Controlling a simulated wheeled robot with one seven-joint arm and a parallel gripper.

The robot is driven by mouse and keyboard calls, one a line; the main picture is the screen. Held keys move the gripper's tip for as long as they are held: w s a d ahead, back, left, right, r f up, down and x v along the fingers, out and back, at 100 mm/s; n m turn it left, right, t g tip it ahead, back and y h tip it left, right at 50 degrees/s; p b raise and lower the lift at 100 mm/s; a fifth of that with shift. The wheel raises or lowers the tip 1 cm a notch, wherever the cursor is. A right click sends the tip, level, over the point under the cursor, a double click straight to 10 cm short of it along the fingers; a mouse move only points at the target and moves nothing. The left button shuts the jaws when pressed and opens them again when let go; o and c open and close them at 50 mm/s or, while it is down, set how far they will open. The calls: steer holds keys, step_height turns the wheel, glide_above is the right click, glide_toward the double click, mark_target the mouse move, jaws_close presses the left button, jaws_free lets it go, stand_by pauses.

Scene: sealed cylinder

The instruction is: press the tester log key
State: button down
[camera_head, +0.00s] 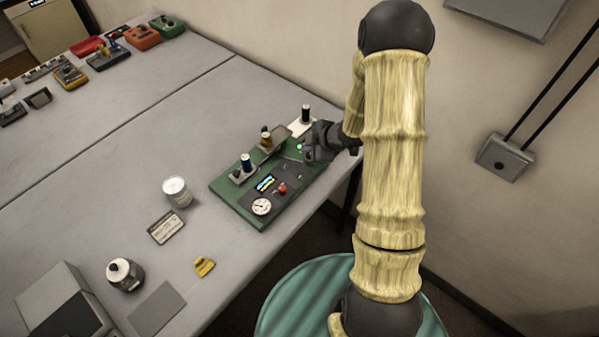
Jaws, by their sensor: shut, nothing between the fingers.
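The tester (238,209) is a green panel lying on the grey table near its right edge. It carries a white dial (262,206), a red knob or button (282,188), a small lit display (265,183) and a green light (299,147). Cylinders with dark and blue tops stand along its far side. My gripper (312,155) is shut and empty, over or at the panel's right end, close to the green light. I cannot tell whether it touches the panel. The log key cannot be told apart; the gripper may hide part of that end.
A grey box (60,305) is at lower left. Several coloured devices (142,37) line the far table. The table middle is clear.

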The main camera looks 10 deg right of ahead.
mark_target(300, 177)
steer(key=shift+s+a+f+n+y, duration=0.15)
steer(key=shift+a+f+n+y, duration=0.15)
steer(key=shift+f+n+y, duration=0.25)
steer(key=shift+s+a+f+n+y, duration=0.1)
steer(key=shift+a+f+n+y, duration=0.25)
steer(key=shift+n, duration=0.3)
step_height(300, 177, down, 9)
steer(key=b, duration=0.7)
steer(key=shift+r, duration=0.15)
stand_by(1.0)
steer(key=shift+f+b, duration=0.35)
steer(key=shift+f, duration=0.1)
